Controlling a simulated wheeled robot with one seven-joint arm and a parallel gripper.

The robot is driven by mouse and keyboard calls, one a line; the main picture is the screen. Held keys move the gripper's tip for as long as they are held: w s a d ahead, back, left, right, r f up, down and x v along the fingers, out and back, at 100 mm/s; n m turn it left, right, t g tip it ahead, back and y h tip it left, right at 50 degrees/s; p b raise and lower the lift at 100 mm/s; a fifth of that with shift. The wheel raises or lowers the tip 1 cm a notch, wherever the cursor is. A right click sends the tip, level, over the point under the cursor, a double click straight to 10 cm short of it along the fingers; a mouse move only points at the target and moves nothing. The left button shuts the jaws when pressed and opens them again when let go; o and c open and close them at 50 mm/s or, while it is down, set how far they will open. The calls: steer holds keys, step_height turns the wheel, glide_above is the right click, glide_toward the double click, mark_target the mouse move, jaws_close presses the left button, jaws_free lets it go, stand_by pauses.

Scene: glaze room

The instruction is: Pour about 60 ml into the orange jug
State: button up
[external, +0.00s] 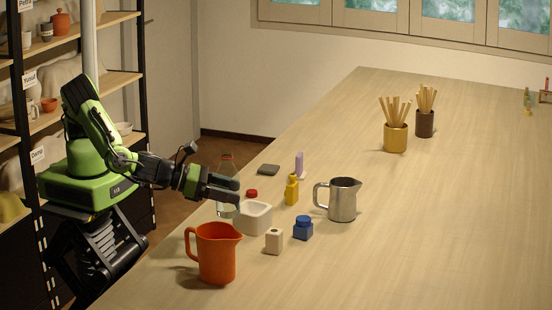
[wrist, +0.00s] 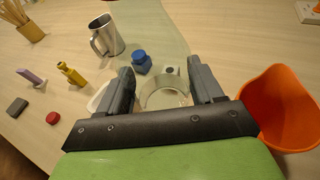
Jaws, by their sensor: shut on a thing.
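The orange jug (external: 216,255) stands upright on the near left part of the table, its handle to the left. In the wrist view the orange jug (wrist: 280,105) is at the right, just beside my gripper, with its mouth open. My gripper (external: 222,190) is shut on a clear glass vessel (external: 227,168), which looks about upright beyond the jug. The clear vessel (wrist: 165,94) shows between the fingers (wrist: 164,88) in the wrist view. Its lower part is partly hidden, and I cannot tell how much liquid it holds. No stream shows.
Close by are a white square tub (external: 257,220), a cream block (external: 274,240), a blue bottle (external: 303,228), a yellow bottle (external: 292,190) and a steel pitcher (external: 343,200). A red cap (wrist: 53,118) and grey block (wrist: 17,107) lie nearby.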

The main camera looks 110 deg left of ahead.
steer(key=w+d+f+m+t+h+p, duration=0.1)
steer(key=w+m+h+p, duration=0.3)
steer(key=p, duration=0.4)
steer(key=shift+w+d+f+m+h, duration=0.4)
steer(key=shift+w+d+f+h, duration=0.35)
steer(key=shift+h, duration=0.25)
steer(key=shift+m, duration=0.4)
